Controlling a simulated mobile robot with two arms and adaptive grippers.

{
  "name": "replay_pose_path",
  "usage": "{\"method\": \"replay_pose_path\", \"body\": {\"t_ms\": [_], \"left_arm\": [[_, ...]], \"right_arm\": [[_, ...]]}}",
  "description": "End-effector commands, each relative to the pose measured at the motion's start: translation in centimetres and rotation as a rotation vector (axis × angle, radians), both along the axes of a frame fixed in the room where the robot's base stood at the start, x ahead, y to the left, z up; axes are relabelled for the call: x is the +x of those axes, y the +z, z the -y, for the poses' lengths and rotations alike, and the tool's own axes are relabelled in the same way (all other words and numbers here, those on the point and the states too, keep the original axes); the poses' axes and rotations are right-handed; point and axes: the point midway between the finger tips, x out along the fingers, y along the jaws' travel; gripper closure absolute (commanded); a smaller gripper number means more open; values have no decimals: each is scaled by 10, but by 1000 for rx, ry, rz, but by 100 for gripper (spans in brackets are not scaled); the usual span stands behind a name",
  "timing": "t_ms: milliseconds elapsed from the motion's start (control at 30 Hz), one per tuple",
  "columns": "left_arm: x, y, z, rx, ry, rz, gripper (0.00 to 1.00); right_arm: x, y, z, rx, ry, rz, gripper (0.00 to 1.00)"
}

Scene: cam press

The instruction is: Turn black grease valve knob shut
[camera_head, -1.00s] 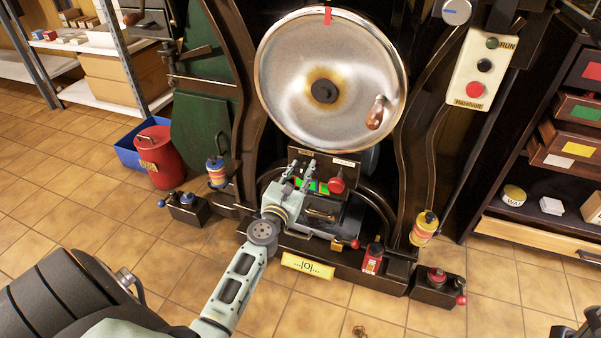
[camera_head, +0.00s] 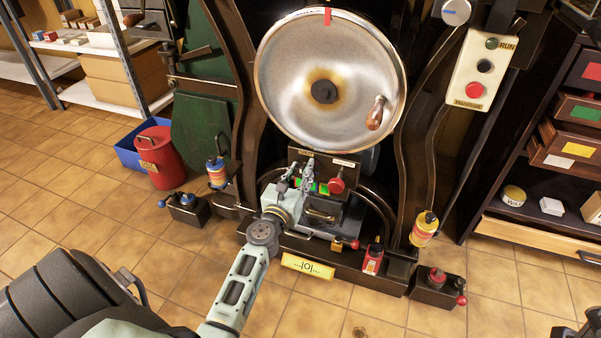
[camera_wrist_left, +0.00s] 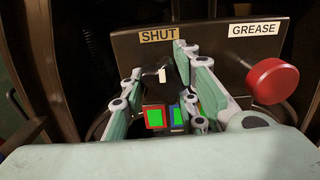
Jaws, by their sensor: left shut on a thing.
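The black grease valve knob (camera_wrist_left: 181,66) with a white mark sits on the dark panel (camera_wrist_left: 215,50), below the yellow SHUT label (camera_wrist_left: 158,35), in the left wrist view. My left gripper (camera_wrist_left: 160,68) is shut on it, one finger on each side, turned at a slant. The white mark shows below the SHUT label; its exact pointing is hard to tell. In the head view my left gripper (camera_head: 296,174) reaches the panel under the big metal wheel and largely hides the knob. My right gripper is not in view.
A red round knob (camera_wrist_left: 272,80) stands close to the right of my fingers, below the GREASE label (camera_wrist_left: 254,29). Green-lit blocks (camera_wrist_left: 155,117) lie below the fingers. The big wheel (camera_head: 290,70) with a handle is above.

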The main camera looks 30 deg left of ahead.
Motion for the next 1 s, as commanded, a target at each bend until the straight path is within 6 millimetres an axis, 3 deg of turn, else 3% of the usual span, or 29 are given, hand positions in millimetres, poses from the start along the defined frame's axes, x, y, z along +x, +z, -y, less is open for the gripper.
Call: {"method": "replay_pose_path", "body": {"t_ms": [200,567,733,1000], "left_arm": [[-1,-1,-3,-1,7,-2,55],[-4,-1,0,0,3,-1,54],[-26,-2,5,1,2,-3,54],[-82,-2,18,-6,6,-3,54]], "right_arm": [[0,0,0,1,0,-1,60],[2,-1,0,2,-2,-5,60],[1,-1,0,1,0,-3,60],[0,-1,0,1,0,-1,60]]}}
